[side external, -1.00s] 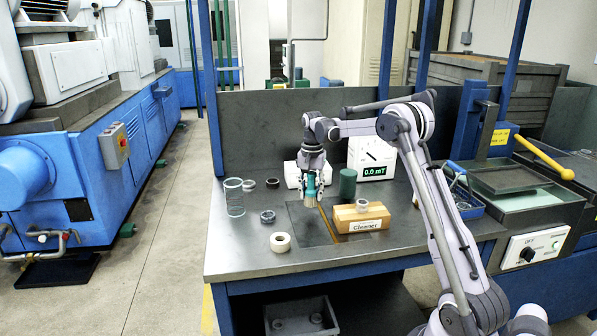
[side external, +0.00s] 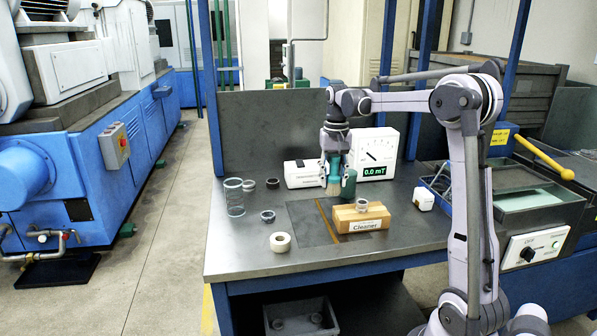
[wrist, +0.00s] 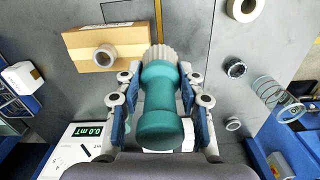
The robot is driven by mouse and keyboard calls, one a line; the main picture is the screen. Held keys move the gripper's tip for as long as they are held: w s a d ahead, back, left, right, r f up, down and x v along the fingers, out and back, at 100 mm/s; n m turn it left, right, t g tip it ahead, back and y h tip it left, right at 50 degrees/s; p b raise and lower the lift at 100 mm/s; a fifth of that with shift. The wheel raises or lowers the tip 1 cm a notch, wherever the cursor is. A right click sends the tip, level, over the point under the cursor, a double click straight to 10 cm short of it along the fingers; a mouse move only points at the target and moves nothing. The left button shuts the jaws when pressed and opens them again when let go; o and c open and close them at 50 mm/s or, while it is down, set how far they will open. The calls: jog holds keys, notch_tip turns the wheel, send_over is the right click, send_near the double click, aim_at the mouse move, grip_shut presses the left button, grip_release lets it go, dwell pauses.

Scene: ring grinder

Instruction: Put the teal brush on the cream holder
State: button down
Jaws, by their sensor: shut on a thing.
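My gripper (side external: 335,176) is shut on the teal brush (wrist: 160,110) and holds it upright, with its pale bristles pointing down. The brush also shows between the fingers in the side view (side external: 333,174). It hangs above the bench behind the tan block (side external: 360,217), which is labelled "Cleaner" and has a grey ring (side external: 362,204) on top. A cream ring (side external: 280,241) lies flat near the bench's front left. I cannot tell for sure whether the block or the cream ring is the cream holder. The brush is apart from both.
A white box (side external: 303,174) and a meter (side external: 374,153) stand behind. A clear mesh cylinder (side external: 234,197) and small rings (side external: 268,216) stand left. A small white box (side external: 424,199) is right. The dark plate's front is clear.

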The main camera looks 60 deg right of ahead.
jog(key=a+r+n, duration=0.1)
jog(key=a+n, duration=0.2)
jog(key=a, duration=0.3)
send_over(280, 238)
notch_tip(280, 238, down, 7)
jog(key=shift+r, duration=0.1)
jog(key=shift+f, duration=2.05)
jog(key=shift+f, duration=0.1)
jog(key=c, duration=0.8)
grip_release()
